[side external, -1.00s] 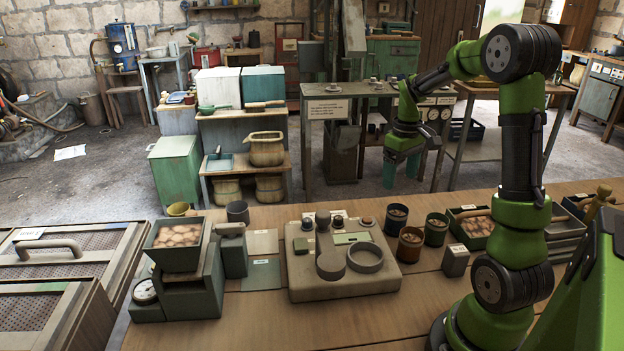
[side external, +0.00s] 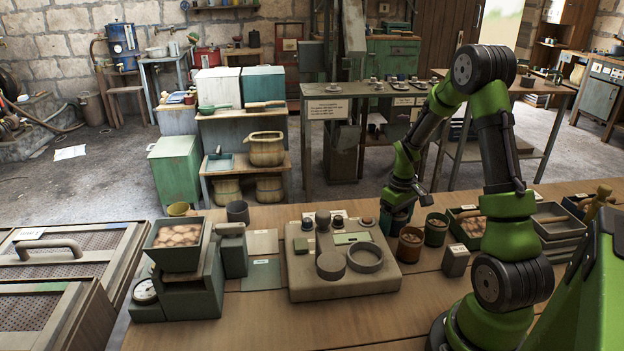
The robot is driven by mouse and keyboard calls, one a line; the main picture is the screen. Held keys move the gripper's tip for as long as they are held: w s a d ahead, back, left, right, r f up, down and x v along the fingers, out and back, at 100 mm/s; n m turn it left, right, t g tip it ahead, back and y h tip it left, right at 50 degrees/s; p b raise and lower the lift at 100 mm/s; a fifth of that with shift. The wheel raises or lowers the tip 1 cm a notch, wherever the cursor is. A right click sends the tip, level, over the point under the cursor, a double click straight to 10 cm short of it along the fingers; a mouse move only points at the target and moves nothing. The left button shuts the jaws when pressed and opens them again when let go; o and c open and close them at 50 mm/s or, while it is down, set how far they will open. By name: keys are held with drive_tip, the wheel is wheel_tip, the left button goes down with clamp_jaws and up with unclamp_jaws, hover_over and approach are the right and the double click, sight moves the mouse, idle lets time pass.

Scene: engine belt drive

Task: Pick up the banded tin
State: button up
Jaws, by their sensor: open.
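Three small open-topped tins stand on the wooden bench right of the beige machine. One is rust-brown (side external: 410,246), one is dark green (side external: 436,230), and the third, a dark tin at the back left, is now mostly hidden by my gripper (side external: 397,218). I cannot make out for sure which tin carries a band. My gripper points down at the back-left tin, with its jaws open. Whether the fingers touch this tin cannot be told.
The beige machine (side external: 310,286) with a round ring stands close left of the tins. A small grey box (side external: 455,261) is in front of the green tin. A tray of brown lumps (side external: 470,226) lies to the right. A hopper (side external: 178,240) stands far left.

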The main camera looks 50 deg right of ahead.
drive_tip(key=shift+f, duration=0.1)
drive_tip(key=shift+c, duration=0.4)
drive_tip(key=c, duration=1)
